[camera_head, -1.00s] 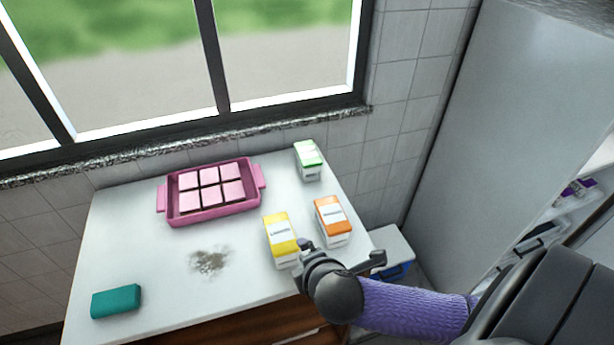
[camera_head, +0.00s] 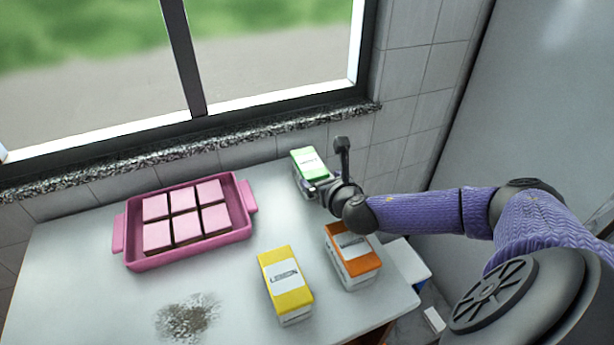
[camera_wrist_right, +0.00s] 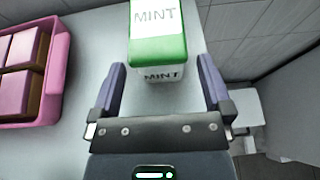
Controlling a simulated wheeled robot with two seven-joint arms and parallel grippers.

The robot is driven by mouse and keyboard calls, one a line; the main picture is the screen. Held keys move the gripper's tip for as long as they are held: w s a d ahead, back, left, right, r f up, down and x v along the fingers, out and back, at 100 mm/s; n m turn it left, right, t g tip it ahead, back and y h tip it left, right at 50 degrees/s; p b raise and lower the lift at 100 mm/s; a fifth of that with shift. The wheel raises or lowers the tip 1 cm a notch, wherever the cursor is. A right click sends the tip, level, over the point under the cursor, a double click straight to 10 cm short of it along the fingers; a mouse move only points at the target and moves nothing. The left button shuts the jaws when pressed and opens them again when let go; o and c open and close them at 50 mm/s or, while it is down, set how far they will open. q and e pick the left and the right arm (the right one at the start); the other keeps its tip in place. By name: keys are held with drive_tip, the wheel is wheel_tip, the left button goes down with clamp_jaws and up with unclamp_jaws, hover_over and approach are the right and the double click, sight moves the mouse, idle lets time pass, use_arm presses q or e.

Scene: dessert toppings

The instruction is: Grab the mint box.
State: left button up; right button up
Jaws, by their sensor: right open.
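The mint box (camera_head: 307,160) is green and white and stands upright at the back right of the table, near the window sill. In the right wrist view the mint box (camera_wrist_right: 159,42) shows its label "MINT" and lies straight ahead. My right gripper (camera_head: 325,178) is at the near side of the box and partly hides it in the head view. In the right wrist view its two fingers (camera_wrist_right: 163,78) are spread apart, with the box's near lower part between or just beyond their tips. I cannot tell if they touch it. My left gripper is not in view.
A pink tray (camera_head: 242,225) with several pink-topped squares stands left of the mint box. A yellow box (camera_head: 285,284) and an orange box (camera_head: 352,256) stand nearer. A dark crumbly patch (camera_head: 188,318) marks the table's front. The wall is close behind.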

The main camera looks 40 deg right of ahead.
sight(317, 175)
drive_tip(key=b+x, duration=0.2)
drive_tip(key=x, duration=0.3)
drive_tip(key=shift+w+a, duration=0.1)
drive_tip(key=shift+w, duration=0.25)
drive_tip(key=shift+r, duration=0.1)
drive_tip(key=c, duration=1.2)
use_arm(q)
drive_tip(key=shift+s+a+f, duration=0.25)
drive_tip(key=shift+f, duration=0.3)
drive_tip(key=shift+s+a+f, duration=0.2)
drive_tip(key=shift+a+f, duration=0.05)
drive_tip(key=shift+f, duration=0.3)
use_arm(e)
drive_tip(key=shift+r, duration=0.1)
drive_tip(key=shift+c, duration=0.4)
